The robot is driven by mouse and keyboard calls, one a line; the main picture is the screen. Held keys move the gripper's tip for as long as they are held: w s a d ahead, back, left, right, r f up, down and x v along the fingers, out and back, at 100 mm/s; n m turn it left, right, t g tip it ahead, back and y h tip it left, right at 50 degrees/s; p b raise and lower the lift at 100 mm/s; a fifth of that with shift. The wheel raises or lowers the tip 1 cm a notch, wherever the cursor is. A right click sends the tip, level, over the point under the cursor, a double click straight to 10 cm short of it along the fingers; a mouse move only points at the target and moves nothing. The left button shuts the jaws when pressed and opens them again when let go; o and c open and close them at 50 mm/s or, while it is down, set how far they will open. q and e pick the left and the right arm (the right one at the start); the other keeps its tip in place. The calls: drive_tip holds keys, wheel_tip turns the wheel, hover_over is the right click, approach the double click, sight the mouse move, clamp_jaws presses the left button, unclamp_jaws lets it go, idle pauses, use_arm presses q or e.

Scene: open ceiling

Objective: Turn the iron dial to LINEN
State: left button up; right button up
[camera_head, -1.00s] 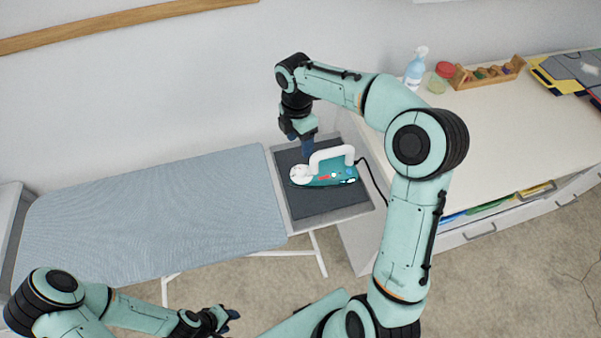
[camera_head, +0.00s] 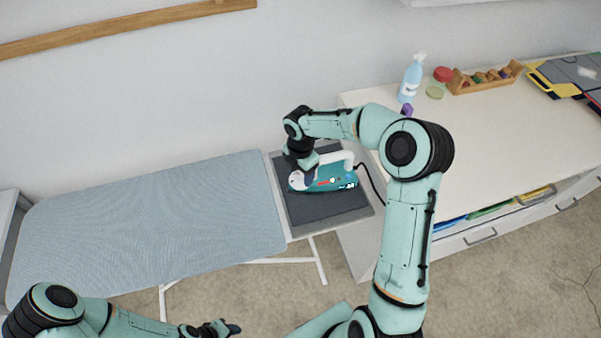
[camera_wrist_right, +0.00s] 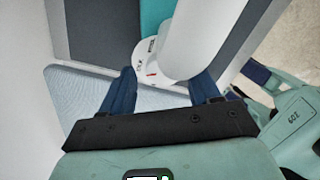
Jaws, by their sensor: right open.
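The iron (camera_head: 325,182), teal with a white handle (camera_head: 338,157), rests on a dark pad at the right end of the ironing board. Its white dial (camera_head: 297,180) is at the left end of the body. My right gripper (camera_head: 306,171) is low over the dial end, partly covering it. In the right wrist view the open fingers (camera_wrist_right: 163,90) straddle the view of the dial (camera_wrist_right: 148,62), which bears lettering and a red mark; the lettering is too small to read surely. The handle (camera_wrist_right: 200,38) covers part of the dial. My left gripper (camera_head: 220,328) is at the bottom edge, away from the iron.
The ironing board (camera_head: 150,220) has a grey-blue cover. A black cord (camera_head: 374,184) runs right from the iron. The white counter (camera_head: 470,140) holds a spray bottle (camera_head: 411,80), a purple object (camera_head: 407,110) and a wooden tray (camera_head: 485,80). The board's cover is clear.

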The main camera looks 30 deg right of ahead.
drive_tip(key=shift+f, duration=0.3)
drive_tip(key=c, duration=1.1)
drive_tip(key=shift+o, duration=0.2)
use_arm(q)
drive_tip(key=shift+s, duration=0.1)
use_arm(e)
drive_tip(key=shift+m, duration=0.3)
drive_tip(key=m, duration=0.5)
drive_tip(key=shift+b, duration=0.4)
use_arm(q)
drive_tip(key=shift+s+f+b, duration=0.35)
drive_tip(key=shift+s+f, duration=0.5)
drive_tip(key=shift+f, duration=0.15)
use_arm(e)
drive_tip(key=m, duration=0.5)
